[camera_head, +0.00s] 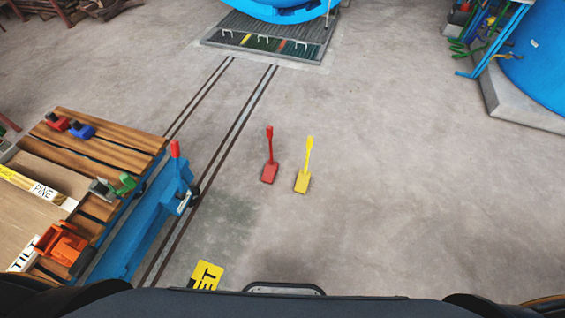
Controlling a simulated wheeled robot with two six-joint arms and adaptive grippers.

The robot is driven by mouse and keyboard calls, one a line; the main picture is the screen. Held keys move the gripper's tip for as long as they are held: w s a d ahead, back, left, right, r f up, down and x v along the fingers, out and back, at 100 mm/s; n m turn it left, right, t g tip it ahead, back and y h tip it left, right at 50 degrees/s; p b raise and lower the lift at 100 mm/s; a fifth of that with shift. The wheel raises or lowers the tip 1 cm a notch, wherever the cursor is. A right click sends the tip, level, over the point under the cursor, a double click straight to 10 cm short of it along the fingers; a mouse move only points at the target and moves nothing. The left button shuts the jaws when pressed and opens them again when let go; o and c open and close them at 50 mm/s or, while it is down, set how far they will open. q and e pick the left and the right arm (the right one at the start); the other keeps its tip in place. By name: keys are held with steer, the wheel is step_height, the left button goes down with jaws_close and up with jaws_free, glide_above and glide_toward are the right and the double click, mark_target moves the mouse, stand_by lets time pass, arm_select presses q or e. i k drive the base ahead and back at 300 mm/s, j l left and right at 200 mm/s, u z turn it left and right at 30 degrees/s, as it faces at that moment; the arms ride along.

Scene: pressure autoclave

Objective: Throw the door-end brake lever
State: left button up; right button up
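No label shows which one is the door-end brake lever. Neither of my grippers is in view.
The cart carries wooden boards (108,140), small clamps and an orange device (62,246). Two rails (225,125) run toward a blue vessel (285,8) over a floor grate. A yellow sign (206,275) lies low in front.

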mark_target(175, 147)
steer(key=u, duration=1.2)
steer(key=l, duration=0.4)
steer(key=i+l+z, duration=0.1)
steer(key=l, duration=0.25)
steer(key=i+l+z, duration=0.1)
steer(key=l, duration=0.3)
steer(key=i+l, duration=0.1)
steer(key=l, duration=0.3)
steer(key=i+l+z, duration=0.1)
steer(key=l, duration=0.25)
steer(key=i+l, duration=0.1)
steer(key=l, duration=0.3)
steer(key=z, duration=0.05)
